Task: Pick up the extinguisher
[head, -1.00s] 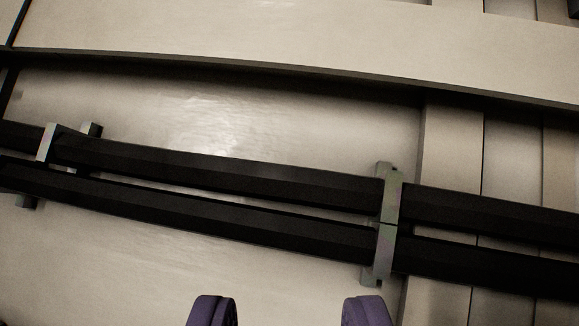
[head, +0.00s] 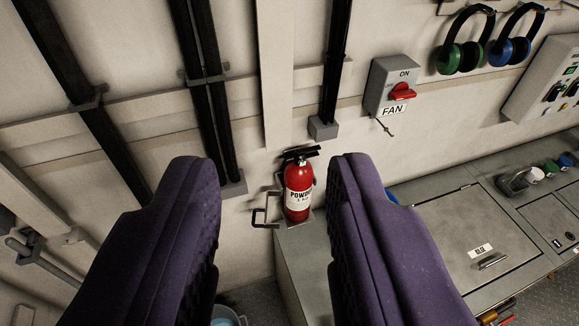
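The extinguisher (head: 299,190) is a small red cylinder with a white label reading "POWDER" and a black top. It stands upright against the wall at the left end of a grey cabinet top, with a metal bracket (head: 264,212) beside it on the left. My gripper (head: 275,165) has two purple padded fingers spread wide apart. It is open and empty. The extinguisher shows in the gap between the fingers, nearer the right one, and looks to be some way beyond them, not touching.
The grey cabinet (head: 440,240) runs to the right, with small items on top. A grey fan switch box (head: 390,86) with a red knob is on the wall. Green (head: 459,57) and blue (head: 510,50) ear defenders hang at upper right. A bucket (head: 229,314) stands below on the floor.

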